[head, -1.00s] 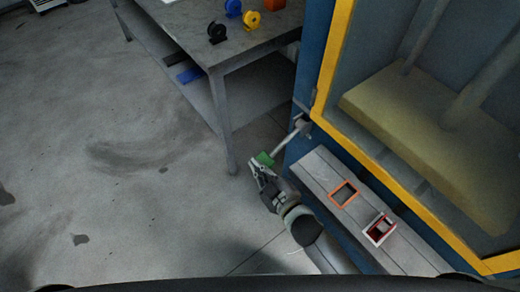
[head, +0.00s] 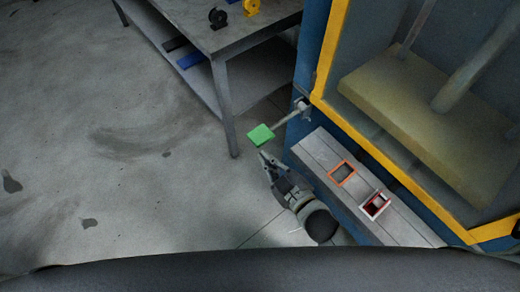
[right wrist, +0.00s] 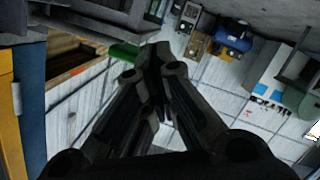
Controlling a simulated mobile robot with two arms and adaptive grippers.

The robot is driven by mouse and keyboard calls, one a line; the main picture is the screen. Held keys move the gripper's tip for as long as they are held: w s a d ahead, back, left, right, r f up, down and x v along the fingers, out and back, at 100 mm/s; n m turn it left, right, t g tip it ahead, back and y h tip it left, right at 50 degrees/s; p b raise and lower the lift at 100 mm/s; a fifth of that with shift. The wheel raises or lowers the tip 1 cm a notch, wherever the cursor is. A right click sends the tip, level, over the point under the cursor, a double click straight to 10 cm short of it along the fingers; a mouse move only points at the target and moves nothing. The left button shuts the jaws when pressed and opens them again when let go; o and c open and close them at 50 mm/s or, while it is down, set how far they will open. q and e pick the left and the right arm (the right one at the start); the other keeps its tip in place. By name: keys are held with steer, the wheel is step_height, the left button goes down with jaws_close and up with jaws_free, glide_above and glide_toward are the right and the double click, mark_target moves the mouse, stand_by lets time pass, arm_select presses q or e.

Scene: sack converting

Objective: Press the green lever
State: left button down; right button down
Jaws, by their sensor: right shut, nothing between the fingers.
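The green lever (head: 261,134) is a bright green pad on a thin grey rod that sticks out from the blue machine's side in the head view. A green piece, apparently the same pad, also shows in the right wrist view (right wrist: 124,51), left of the fingertips. My right gripper (head: 265,157) is shut and empty, with its tips just below the pad in the head view. A small gap seems to separate them; the exact height difference is hard to tell. My left gripper is out of view.
The blue machine with a yellow frame (head: 333,52) stands at right. A grey ledge (head: 317,153) in front carries an orange-rimmed opening (head: 342,173) and a red-and-white switch (head: 375,206). A metal workbench (head: 232,40) stands behind. The floor at left is clear.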

steer(key=shift+v, duration=2.1)
steer(key=shift+a+r, duration=0.15)
steer(key=s+d+f+m+g+h, duration=0.2)
steer(key=d+f, duration=0.2)
steer(key=f, duration=0.5)
steer(key=s+d+f+m+g+h, duration=0.1)
steer(key=s+d+f+g, duration=0.15)
steer(key=f, duration=0.65)
steer(key=s+d+f+m+g+h, duration=0.1)
steer(key=s+d+f+m+h, duration=0.2)
steer(key=f, duration=0.7)
steer(key=s+d+f+m+g, duration=0.1)
steer(key=s+d+f+g, duration=0.1)
steer(key=s+f, duration=0.3)
steer(key=s+d+f+m+g+h, duration=0.1)
steer(key=s+d+f+g, duration=0.1)
steer(key=s, duration=0.8)
steer(key=s+d+f+m+g, duration=0.1)
steer(key=s+d+f+g, duration=0.2)
steer(key=s+f, duration=0.4)
steer(key=shift+s+d+f+m+h+p, duration=0.3)
steer(key=shift+s+d+p, duration=0.15)
steer(key=shift+s+d, duration=0.05)
